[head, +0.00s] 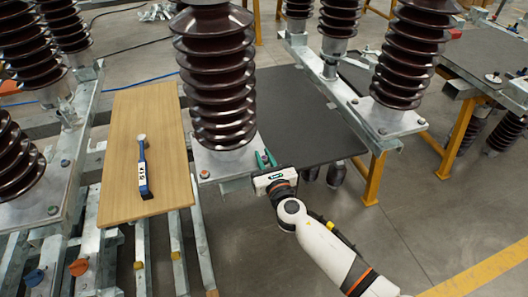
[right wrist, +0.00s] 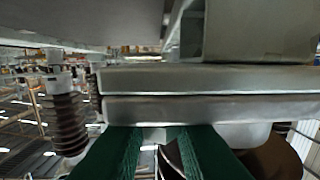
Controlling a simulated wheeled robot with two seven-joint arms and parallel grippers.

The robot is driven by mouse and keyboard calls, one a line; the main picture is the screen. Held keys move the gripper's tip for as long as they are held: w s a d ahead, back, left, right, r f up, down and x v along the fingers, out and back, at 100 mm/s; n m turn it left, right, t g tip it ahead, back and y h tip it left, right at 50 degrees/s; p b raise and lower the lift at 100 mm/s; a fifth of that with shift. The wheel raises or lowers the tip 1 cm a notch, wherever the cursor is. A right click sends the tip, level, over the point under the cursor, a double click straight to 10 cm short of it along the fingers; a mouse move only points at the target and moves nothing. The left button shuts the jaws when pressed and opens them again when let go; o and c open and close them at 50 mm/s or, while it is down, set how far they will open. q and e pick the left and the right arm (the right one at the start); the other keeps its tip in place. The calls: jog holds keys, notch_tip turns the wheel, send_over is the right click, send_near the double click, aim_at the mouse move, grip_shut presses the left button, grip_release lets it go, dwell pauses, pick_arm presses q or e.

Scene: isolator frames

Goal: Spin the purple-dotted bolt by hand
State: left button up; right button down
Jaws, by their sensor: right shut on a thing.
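My right gripper (head: 265,160) has green fingers and is at the right corner of the metal base plate (head: 222,160) under the middle brown insulator (head: 215,75). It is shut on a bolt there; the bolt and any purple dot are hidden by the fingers. In the right wrist view the green fingers (right wrist: 157,150) reach up to the edge of a grey metal plate (right wrist: 210,108). A dark curved thing shows between them, too unclear to name. I cannot make out a purple dot in either view. My left gripper is not in view.
A wooden board (head: 120,190) left of the middle insulator bears a blue-handled tool (head: 143,170). A dark tabletop (head: 300,115) lies behind my gripper. Other brown insulators (head: 410,55) stand left and right. Another bolt (head: 205,174) sits at the plate's front left corner.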

jog(key=m+t+h, duration=0.1)
jog(key=m+h, duration=0.1)
jog(key=h, duration=0.2)
jog(key=shift+a+m, duration=0.1)
jog(key=shift+m, duration=0.2)
pick_arm(q)
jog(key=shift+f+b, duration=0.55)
jog(key=shift+b, duration=0.1)
pick_arm(e)
jog(key=shift+m+h, duration=1.4)
jog(key=shift+h, duration=0.8)
jog(key=c, duration=1.3)
grip_release()
jog(key=shift+s, duration=0.1)
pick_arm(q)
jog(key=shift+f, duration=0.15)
pick_arm(e)
jog(key=s, duration=0.4)
jog(key=s+a, duration=0.1)
jog(key=s, duration=0.6)
jog(key=shift+s+a, duration=0.35)
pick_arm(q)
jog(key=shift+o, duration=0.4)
